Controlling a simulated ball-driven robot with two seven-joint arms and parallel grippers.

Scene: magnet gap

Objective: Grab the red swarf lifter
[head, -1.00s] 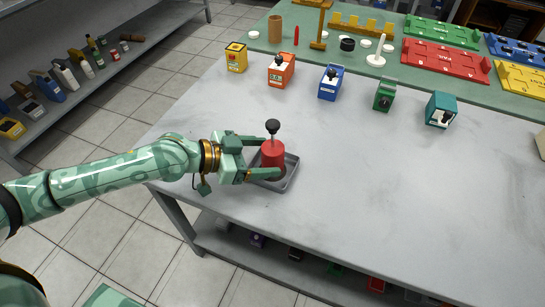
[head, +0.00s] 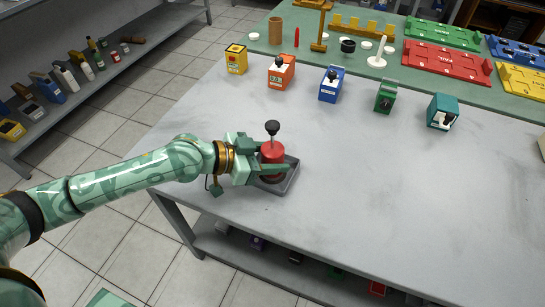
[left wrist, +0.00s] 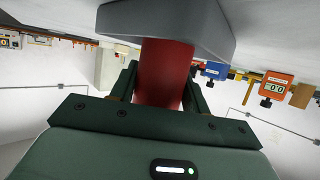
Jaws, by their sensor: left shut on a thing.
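The red swarf lifter (head: 272,152) is a red cylinder with a black ball knob on top. It stands upright at the grey tray (head: 289,183) near the table's left front edge. My left gripper (head: 273,158) is shut on its red body, one finger on each side. In the left wrist view the red body (left wrist: 163,75) shows between the two dark fingers, with the grey tray (left wrist: 168,20) beyond it. The lifter's lower end is partly hidden by the near finger. My right gripper is in neither view.
A row of boxes stands along the back of the grey table (head: 400,200): yellow (head: 236,59), orange (head: 281,72), blue (head: 331,85), green (head: 385,96) and teal (head: 442,112). A green mat with red, green, blue and yellow plates lies behind them.

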